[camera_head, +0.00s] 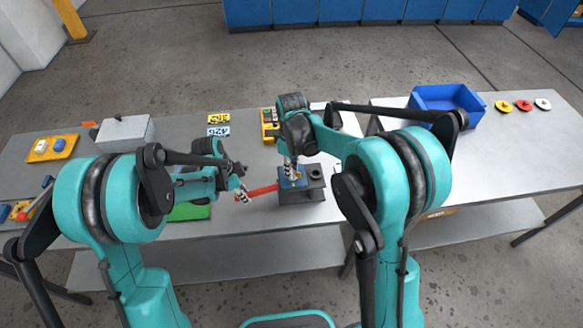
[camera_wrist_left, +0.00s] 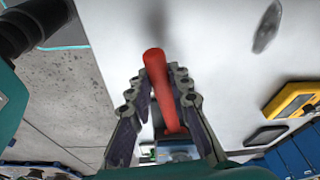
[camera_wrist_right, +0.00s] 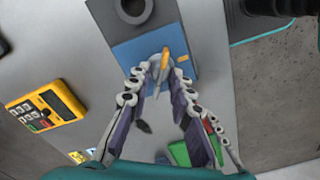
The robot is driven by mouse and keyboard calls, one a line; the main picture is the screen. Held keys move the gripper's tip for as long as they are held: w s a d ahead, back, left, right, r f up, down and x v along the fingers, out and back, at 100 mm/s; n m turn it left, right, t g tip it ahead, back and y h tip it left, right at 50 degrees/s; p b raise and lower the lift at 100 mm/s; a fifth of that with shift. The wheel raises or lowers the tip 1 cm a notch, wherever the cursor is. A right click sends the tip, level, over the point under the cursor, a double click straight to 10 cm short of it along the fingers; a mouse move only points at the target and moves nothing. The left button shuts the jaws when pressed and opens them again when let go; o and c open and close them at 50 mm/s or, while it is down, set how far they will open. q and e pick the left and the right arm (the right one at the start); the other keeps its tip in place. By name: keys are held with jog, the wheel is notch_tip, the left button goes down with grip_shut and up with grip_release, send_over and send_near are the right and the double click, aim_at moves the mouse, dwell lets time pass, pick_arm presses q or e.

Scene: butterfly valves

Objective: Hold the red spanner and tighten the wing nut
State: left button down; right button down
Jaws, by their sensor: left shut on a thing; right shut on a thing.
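The red spanner (camera_head: 263,190) runs from my left gripper (camera_head: 243,196) to a blue-topped grey block near the front edge of the table. My left gripper is shut on the spanner's red handle (camera_wrist_left: 157,85), which shows between its fingers in the left wrist view. My right gripper (camera_head: 291,174) points down over the block and is shut on the brass-coloured wing nut (camera_wrist_right: 167,60). The nut sits above the blue plate (camera_wrist_right: 140,45), between the fingertips. The spanner's far end is hard to make out at the block.
A dark round fitting (camera_head: 315,172) stands on the block, right of the nut. A yellow meter (camera_head: 269,126) lies behind. A green mat (camera_head: 189,211), a grey box (camera_head: 122,133) and a yellow tray (camera_head: 51,147) are left. A blue bin (camera_head: 445,99) stands right.

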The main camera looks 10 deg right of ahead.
jog(key=m, duration=1.1)
jog(key=shift+w+d, duration=0.1)
dwell(0.4)
jog(key=c, duration=1.3)
grip_release()
jog(key=shift+c, duration=0.2)
jog(key=shift+r, duration=0.1)
notch_tip(320, 180, up, 12)
